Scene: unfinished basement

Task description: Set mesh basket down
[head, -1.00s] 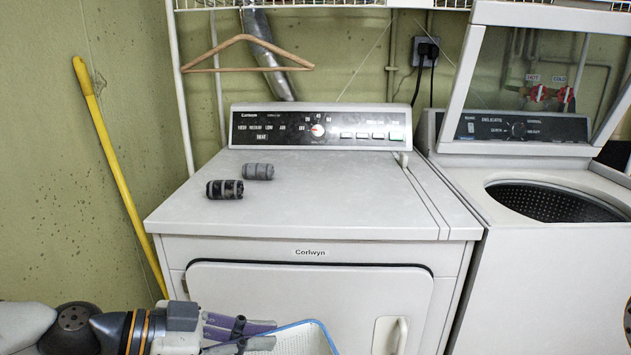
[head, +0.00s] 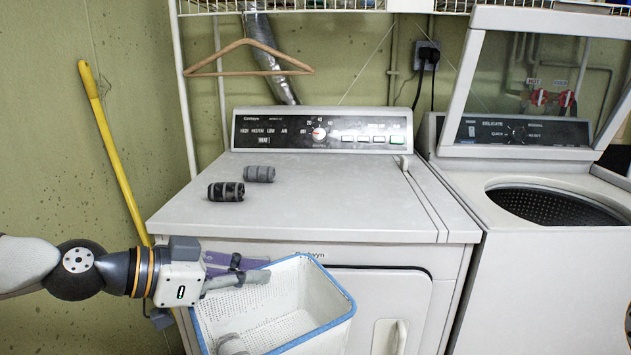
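The white mesh basket (head: 322,291) with a blue rim is at the bottom centre of the head view, in front of the dryer's front panel. Its lower part runs out of the picture. My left gripper (head: 250,272) comes in from the left and is shut on the basket's far left rim, with one finger outside and one inside. A grey rounded thing (head: 232,344) lies inside the basket, cut off by the picture's edge. The basket's rim is slightly below the dryer's top.
The white dryer top (head: 340,195) is mostly clear. A dark striped cylinder (head: 226,191) and a grey cylinder (head: 259,173) lie at its left. An open top-loading washer (head: 540,260) stands right. A yellow pole (head: 115,160) leans on the left wall. A hanger (head: 248,58) hangs above.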

